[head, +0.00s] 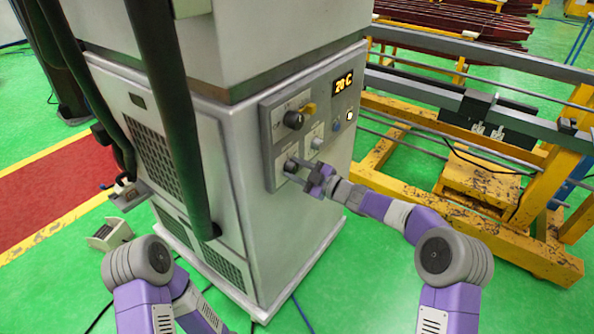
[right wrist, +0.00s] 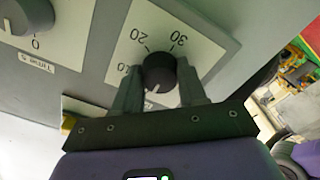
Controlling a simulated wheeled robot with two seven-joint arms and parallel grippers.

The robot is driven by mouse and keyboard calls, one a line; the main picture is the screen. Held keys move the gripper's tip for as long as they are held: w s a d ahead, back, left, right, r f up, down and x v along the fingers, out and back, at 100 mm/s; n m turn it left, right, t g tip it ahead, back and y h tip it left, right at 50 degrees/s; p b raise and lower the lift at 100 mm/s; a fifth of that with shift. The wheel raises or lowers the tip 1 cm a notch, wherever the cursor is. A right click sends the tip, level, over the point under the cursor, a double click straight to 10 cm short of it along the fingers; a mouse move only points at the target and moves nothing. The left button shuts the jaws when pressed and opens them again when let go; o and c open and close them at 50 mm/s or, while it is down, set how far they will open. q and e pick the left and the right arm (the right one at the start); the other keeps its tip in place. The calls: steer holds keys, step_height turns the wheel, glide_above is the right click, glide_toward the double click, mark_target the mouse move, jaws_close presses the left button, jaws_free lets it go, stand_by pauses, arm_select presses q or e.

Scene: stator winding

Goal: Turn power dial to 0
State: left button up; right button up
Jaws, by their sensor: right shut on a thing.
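A black dial (right wrist: 158,70) sits on a white scale plate (right wrist: 185,25) marked 20 and 30, with another number partly hidden. Its white pointer mark faces the bottom of the right wrist view, between my fingers. The label below the scale is hidden, so I cannot read the dial's name. My right gripper (head: 298,172) is at the lower left dial of the control panel (head: 342,113). It is shut on the dial, with one finger on each side, as the right wrist view shows (right wrist: 158,88). My left gripper is not in view.
A neighbouring dial (right wrist: 25,14) with a "Time s" label shows at the upper left of the right wrist view. A lit display (head: 343,83), a black-and-yellow switch (head: 296,119) and small knobs are on the panel. Yellow racks (head: 480,180) stand at right.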

steer(key=o, duration=1.1)
steer(key=shift+c, duration=0.2)
steer(key=p+v, duration=0.1)
steer(key=v, duration=0.6)
steer(key=shift+s+d, duration=0.2)
